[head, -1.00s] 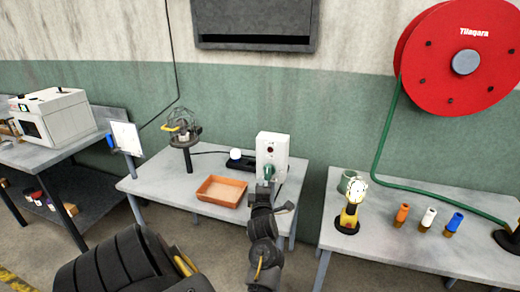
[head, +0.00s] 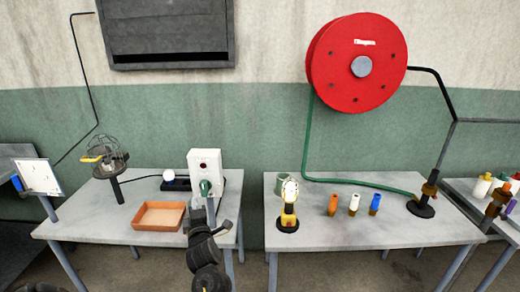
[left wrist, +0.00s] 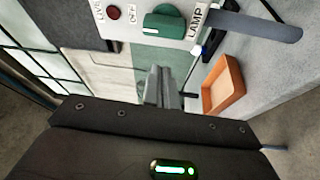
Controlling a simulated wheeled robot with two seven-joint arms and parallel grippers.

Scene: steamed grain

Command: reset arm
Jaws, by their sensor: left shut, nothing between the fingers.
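My left gripper (head: 197,212) is just in front of and below the white control box (head: 204,163) on the middle table. Its fingers (left wrist: 160,88) are shut and empty in the left wrist view. The box's green knob (head: 206,188) is close beyond the fingertips. It also shows in the left wrist view (left wrist: 165,25), apart from the fingers, on a panel with a red light (left wrist: 114,12) and the printed words LIVE, OFF and LAMP.
An orange tray (head: 158,216), a caged lamp (head: 106,155) and a white bulb (head: 168,174) stand left of the box. The right table holds a yellow work lamp (head: 289,208) and several coloured cylinders (head: 354,203). A red hose reel (head: 357,62) hangs above.

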